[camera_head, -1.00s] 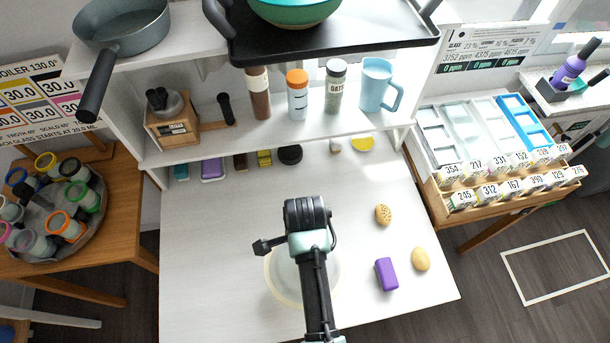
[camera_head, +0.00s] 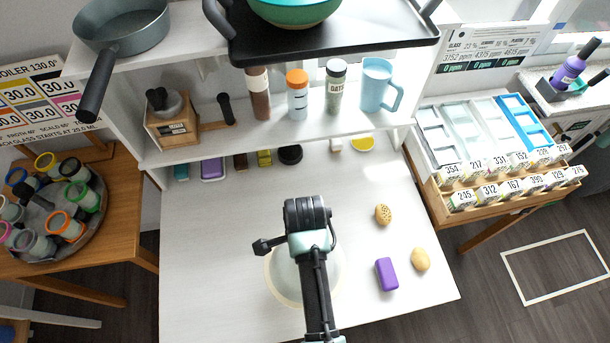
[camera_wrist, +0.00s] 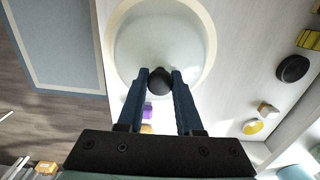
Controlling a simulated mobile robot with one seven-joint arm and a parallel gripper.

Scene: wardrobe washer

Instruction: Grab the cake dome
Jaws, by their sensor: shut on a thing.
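The cake dome (camera_wrist: 140,43) is a clear, pale dome with a cream rim and a dark round knob (camera_wrist: 160,81) on top. In the wrist view my gripper (camera_wrist: 160,86) has its two dark fingers on either side of the knob, shut on it. In the head view the dome (camera_head: 282,278) is near the front middle of the white table, partly hidden under my arm. My fingertips are hidden there. I cannot tell whether the rim touches the table.
A purple block (camera_head: 386,274), a potato-like item (camera_head: 420,259) and a speckled brown item (camera_head: 383,214) lie to the right. A shelf (camera_head: 270,140) with bottles and a blue mug (camera_head: 376,84) stands behind. The table left of the dome is clear.

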